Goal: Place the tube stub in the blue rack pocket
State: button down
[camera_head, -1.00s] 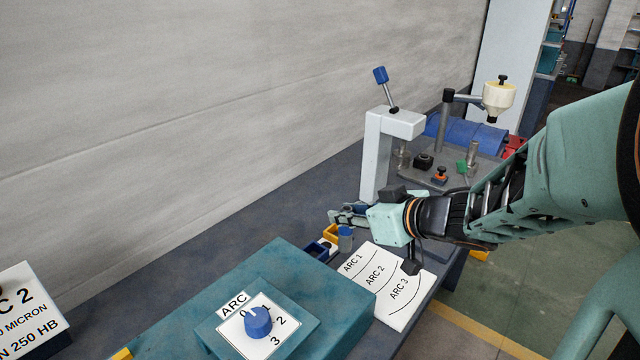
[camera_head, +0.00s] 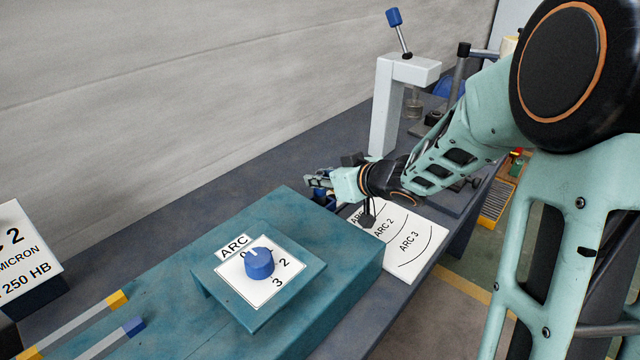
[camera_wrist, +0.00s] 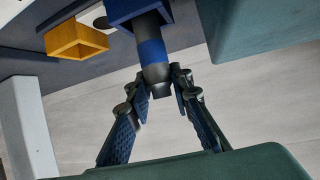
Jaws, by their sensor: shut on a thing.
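The tube stub (camera_wrist: 153,55) is dark grey with a blue band and shows in the wrist view. My gripper (camera_wrist: 163,85) is shut on its end, with one finger on each side. The other end of the stub meets the blue rack pocket (camera_wrist: 122,11) at the top of the wrist view; I cannot tell how far inside it is. In the head view my gripper (camera_head: 316,183) is low over the bench behind the teal box, at the blue pocket (camera_head: 323,198), which it partly covers. The stub cannot be made out there.
A yellow pocket (camera_wrist: 76,40) stands beside the blue one. The teal box (camera_head: 300,315) with the arc dial (camera_head: 259,263) is close in front. An arc chart (camera_head: 408,240) lies to the right, and a light grey post (camera_head: 386,115) stands behind my wrist.

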jog(key=shift+f, duration=0.2)
jog(key=c, duration=1.7)
grip_release()
jog(key=shift+c, duration=0.2)
